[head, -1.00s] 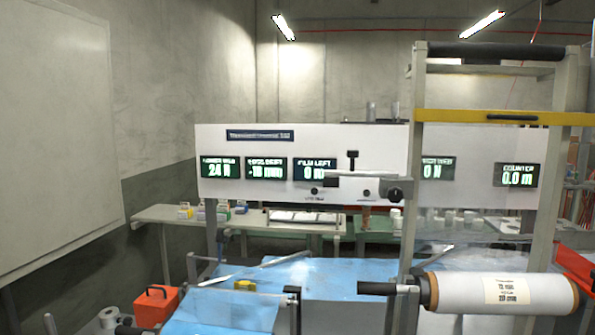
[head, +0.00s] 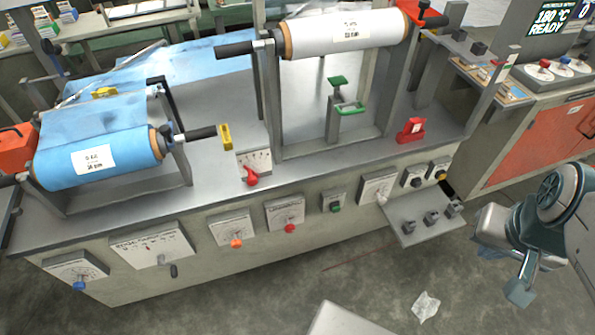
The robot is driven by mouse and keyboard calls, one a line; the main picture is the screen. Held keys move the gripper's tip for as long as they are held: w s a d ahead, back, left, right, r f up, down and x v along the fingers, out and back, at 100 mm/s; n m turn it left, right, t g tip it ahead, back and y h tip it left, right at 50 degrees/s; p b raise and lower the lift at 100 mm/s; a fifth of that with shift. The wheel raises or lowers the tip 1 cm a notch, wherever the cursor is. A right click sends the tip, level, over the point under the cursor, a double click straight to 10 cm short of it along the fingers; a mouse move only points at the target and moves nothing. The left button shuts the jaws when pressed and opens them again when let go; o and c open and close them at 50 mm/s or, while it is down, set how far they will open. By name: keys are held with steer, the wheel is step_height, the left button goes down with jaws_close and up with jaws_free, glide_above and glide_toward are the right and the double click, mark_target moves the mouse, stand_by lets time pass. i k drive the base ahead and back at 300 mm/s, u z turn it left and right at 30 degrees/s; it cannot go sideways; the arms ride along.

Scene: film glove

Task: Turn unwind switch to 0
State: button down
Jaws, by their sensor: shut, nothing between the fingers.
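A row of labelled control plates runs along the front of the grey machine bench. Another red-handled switch (head: 251,176) sits on the bench top. The lettering is too small to tell surely which is the unwind switch, or its setting. My gripper (head: 519,293) is at the lower right, shut and empty, apart from all the plates.
A blue film roll (head: 95,160) lies at the left and a white roll (head: 345,34) at the back. A small shelf (head: 424,216) juts out from the bench's right front. Open floor lies before the bench, with a crumpled scrap (head: 425,305) on it.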

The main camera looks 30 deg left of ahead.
mark_target(289, 228)
steer(key=u, duration=1)
steer(key=k, duration=1.25)
steer(key=z, duration=1.15)
steer(key=i, duration=1.6)
steer(key=u, duration=1.05)
steer(key=i, duration=0.65)
steer(key=u, duration=0.75)
